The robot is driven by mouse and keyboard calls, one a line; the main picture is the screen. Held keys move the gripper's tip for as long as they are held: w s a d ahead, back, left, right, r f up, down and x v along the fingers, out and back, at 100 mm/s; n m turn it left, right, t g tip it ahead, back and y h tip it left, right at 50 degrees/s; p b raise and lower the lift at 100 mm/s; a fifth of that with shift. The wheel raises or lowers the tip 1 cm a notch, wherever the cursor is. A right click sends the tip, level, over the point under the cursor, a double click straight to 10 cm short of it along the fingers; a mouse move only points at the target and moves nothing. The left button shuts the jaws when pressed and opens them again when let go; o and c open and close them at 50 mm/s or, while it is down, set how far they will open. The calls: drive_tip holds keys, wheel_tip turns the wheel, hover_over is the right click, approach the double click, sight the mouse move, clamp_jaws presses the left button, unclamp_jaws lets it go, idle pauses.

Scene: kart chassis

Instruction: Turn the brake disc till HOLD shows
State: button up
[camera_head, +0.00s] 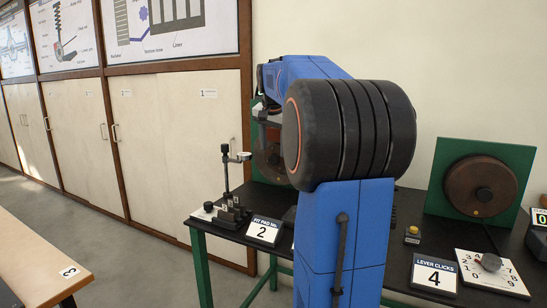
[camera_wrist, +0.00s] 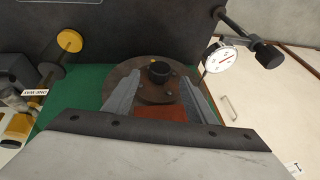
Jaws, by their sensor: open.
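The brake disc (camera_wrist: 122,78) is a dark brown round plate with a raised dark hub (camera_wrist: 160,72) and small studs, in front of a green panel in the wrist view. My gripper (camera_wrist: 160,76) is open, its two grey fingers reaching toward the disc on either side of the hub. I cannot tell whether the fingers touch it. In the head view a disc (camera_head: 268,158) on a green panel shows partly, behind my arm. Another brown disc (camera_head: 480,187) with a dark centre knob stands on a green board at the right. The word HOLD is not readable in either view.
A dial gauge (camera_wrist: 220,59) stands close to the disc's right in the wrist view; a yellow round piece (camera_wrist: 70,40) is at upper left. The dark bench carries a "2" card (camera_head: 263,231), a "4" card (camera_head: 434,274) and a lever dial plate (camera_head: 492,274). Cabinets line the left wall.

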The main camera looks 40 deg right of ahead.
sight(277, 163)
drive_tip(key=shift+x, duration=2.4)
drive_tip(key=shift+c, duration=0.6)
clamp_jaws()
drive_tip(key=shift+s, duration=0.1)
drive_tip(key=shift+s+t, duration=0.1)
drive_tip(key=shift+t, duration=0.2)
drive_tip(key=t, duration=0.2)
drive_tip(key=m+t+y, duration=0.1)
drive_tip(key=shift+s+d+f, duration=0.15)
drive_tip(key=shift+s+f, duration=0.05)
drive_tip(key=shift+s, duration=0.1)
drive_tip(key=t, duration=0.1)
drive_tip(key=t+y, duration=0.1)
drive_tip(key=t, duration=0.1)
drive_tip(key=f+m+t, duration=0.1)
drive_tip(key=t, duration=0.1)
drive_tip(key=shift+s+d, duration=0.1)
drive_tip(key=shift+s, duration=0.2)
drive_tip(key=t, duration=0.1)
drive_tip(key=m+t, duration=0.1)
drive_tip(key=t, duration=0.2)
drive_tip(key=shift+f+m+y, duration=0.3)
drive_tip(key=shift+f+y, duration=0.05)
drive_tip(key=shift+y, duration=0.05)
drive_tip(key=shift+f+m+t, duration=0.2)
drive_tip(key=shift+m+t, duration=0.25)
drive_tip(key=shift+t, duration=0.65)
drive_tip(key=shift+f+m+t, duration=0.2)
drive_tip(key=shift+m+t, duration=0.25)
drive_tip(key=shift+t, duration=0.65)
